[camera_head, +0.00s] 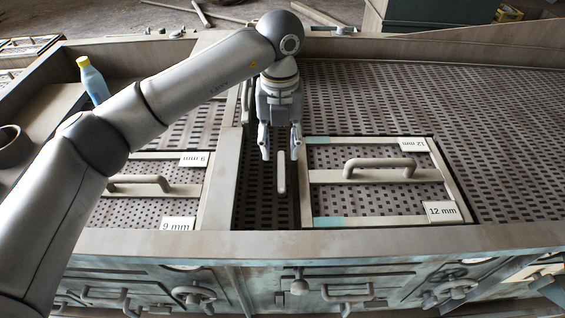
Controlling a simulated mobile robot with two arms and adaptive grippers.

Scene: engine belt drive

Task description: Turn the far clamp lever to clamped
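My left gripper (280,152) points down over the dark perforated channel between the two framed panels. Its two fingers are apart, with a clear gap between them. A slim pale grey bar (281,174), which looks like a clamp lever, lies lengthwise in the channel, pointing toward the front edge. Its far end is between or just below the fingertips in the picture; I cannot tell whether they touch it. Whether this is the far lever is not clear, and no clamped marking shows. My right gripper is not in view.
A panel marked 12 mm with a raised handle (380,164) is right of the channel. A 9 mm panel with a handle (139,182) is left, partly behind my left arm. A blue bottle with a yellow cap (93,82) stands at far left. The right perforated deck (470,110) is clear.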

